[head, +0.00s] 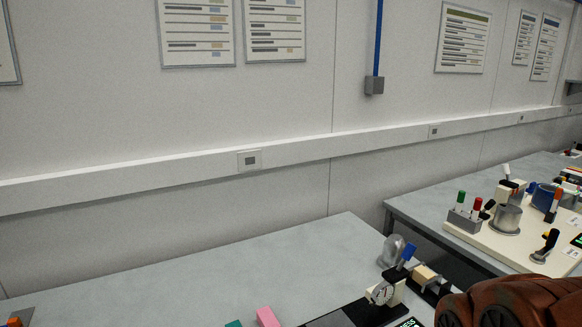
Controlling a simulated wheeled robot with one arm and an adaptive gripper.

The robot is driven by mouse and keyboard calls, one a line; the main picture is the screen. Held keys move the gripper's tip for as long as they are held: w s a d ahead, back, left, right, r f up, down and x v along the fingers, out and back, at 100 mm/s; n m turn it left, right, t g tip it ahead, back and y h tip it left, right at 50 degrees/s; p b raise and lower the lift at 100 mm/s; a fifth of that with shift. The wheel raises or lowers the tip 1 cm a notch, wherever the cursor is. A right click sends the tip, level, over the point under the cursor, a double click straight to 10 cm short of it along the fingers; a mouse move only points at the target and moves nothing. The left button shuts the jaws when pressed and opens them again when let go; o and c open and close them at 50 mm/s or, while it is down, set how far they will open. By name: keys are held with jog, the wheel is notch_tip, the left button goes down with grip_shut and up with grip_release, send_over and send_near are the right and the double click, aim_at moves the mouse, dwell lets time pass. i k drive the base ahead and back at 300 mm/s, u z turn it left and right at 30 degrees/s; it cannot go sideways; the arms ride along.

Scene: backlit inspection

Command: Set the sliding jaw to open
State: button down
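In the head view, a small fixture with a beige block (425,274) on a black base stands at the right end of the near bench. It may be the part with the sliding jaw, but it is too small and partly covered to tell the jaw or its setting. Next to it on the left are a round dial gauge (382,293) in a cream holder and a blue-tipped lever (408,252). A rust-brown part of my arm covers the lower right corner, close to the fixture in the picture. My gripper does not show.
The near bench (200,290) is mostly bare at left and middle. A pink block (267,317) and a teal block (234,323) lie at its lower edge. A grey dome (391,248) stands behind the gauge. A second bench (440,205) at right holds a crowded cream board (480,238).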

aim_at(432, 286)
jog(key=k, duration=1.25)
jog(key=z, duration=0.85)
jog(key=i, duration=1)
jog(key=u, duration=0.25)
